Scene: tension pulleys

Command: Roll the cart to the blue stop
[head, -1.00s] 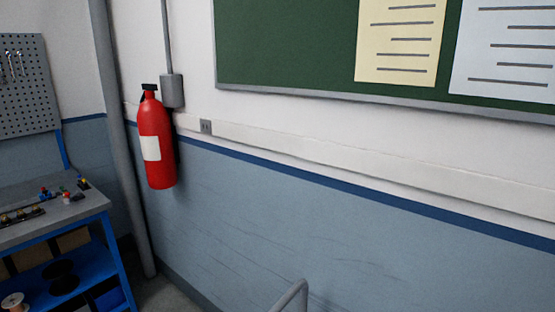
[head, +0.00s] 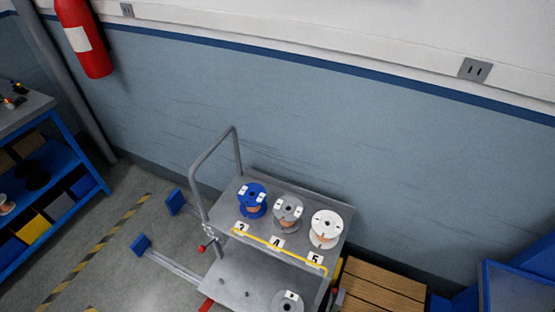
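A grey two-shelf cart (head: 247,182) stands beside the blue-grey wall, with a tubular push handle (head: 212,151) at its left end. On its top shelf are a blue spool (head: 252,198), a grey spool (head: 288,212) and a white spool (head: 326,229), with number labels 3, 4 and 5 in front. Another spool (head: 288,302) sits on the lower shelf, cut by the frame. Two blue stop blocks (head: 174,202) (head: 141,244) are on the floor left of the cart, apart from it, at the ends of grey rails (head: 172,266). Neither of my grippers is in view.
A blue workbench (head: 40,150) with bins stands at the left. Yellow-black floor tape (head: 96,250) runs between it and the stops. A wooden pallet (head: 380,292) and a blue object (head: 518,290) are at the right. A fire extinguisher (head: 83,38) hangs on the wall.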

